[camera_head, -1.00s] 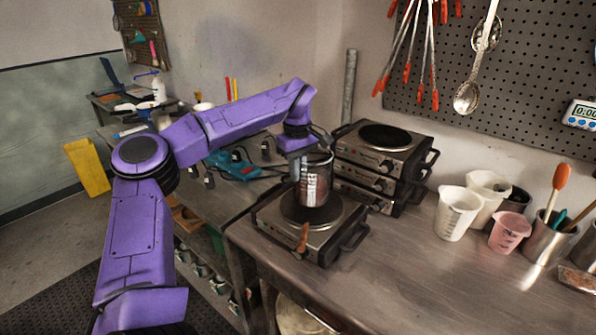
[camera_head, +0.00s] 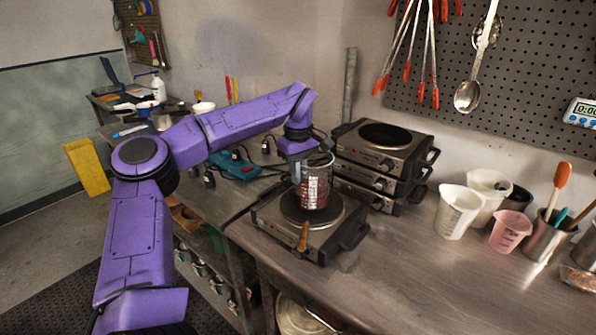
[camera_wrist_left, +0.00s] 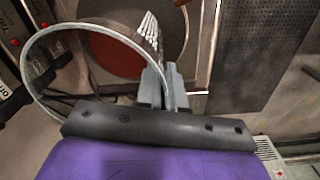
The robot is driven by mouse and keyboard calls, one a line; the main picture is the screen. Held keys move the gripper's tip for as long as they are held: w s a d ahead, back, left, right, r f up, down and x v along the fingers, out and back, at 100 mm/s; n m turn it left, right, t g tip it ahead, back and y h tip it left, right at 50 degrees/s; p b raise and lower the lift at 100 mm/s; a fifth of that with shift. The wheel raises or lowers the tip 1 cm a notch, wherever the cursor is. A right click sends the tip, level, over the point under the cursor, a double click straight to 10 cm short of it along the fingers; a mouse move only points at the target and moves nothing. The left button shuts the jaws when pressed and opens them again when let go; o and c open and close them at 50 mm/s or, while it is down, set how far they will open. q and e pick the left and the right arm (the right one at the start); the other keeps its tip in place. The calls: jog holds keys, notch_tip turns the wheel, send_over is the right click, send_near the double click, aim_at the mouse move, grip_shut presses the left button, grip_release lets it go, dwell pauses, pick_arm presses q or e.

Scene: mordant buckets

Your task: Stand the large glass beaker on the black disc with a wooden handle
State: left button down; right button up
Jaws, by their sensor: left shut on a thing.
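The large glass beaker (camera_head: 316,187), clear with white markings, is upright over the black disc (camera_head: 291,211) on the front hot plate. The disc's wooden handle (camera_head: 303,238) points toward the front. My left gripper (camera_head: 298,176) is shut on the beaker's wall at its left side. I cannot tell whether the beaker's base touches the disc. In the left wrist view the gripper fingers (camera_wrist_left: 160,88) pinch the wall beside the round rim of the beaker (camera_wrist_left: 40,45). My right gripper is not in view.
The hot plate (camera_head: 318,243) sits near the bench's left edge. Stacked hot plates (camera_head: 385,150) stand close behind. White cups (camera_head: 455,212), a pink cup (camera_head: 509,231) and a utensil holder (camera_head: 543,238) stand at the right. The bench front between them is clear.

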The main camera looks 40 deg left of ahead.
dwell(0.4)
pick_arm(q)
jog(key=shift+f+p, duration=0.1)
jog(key=shift+p, duration=0.25)
jog(key=shift+f, duration=0.25)
dwell(0.3)
jog(key=c, duration=1.2)
grip_release()
jog(key=shift+d, duration=0.1)
notch_tip(320, 180, up, 11)
jog(key=shift+f, duration=0.2)
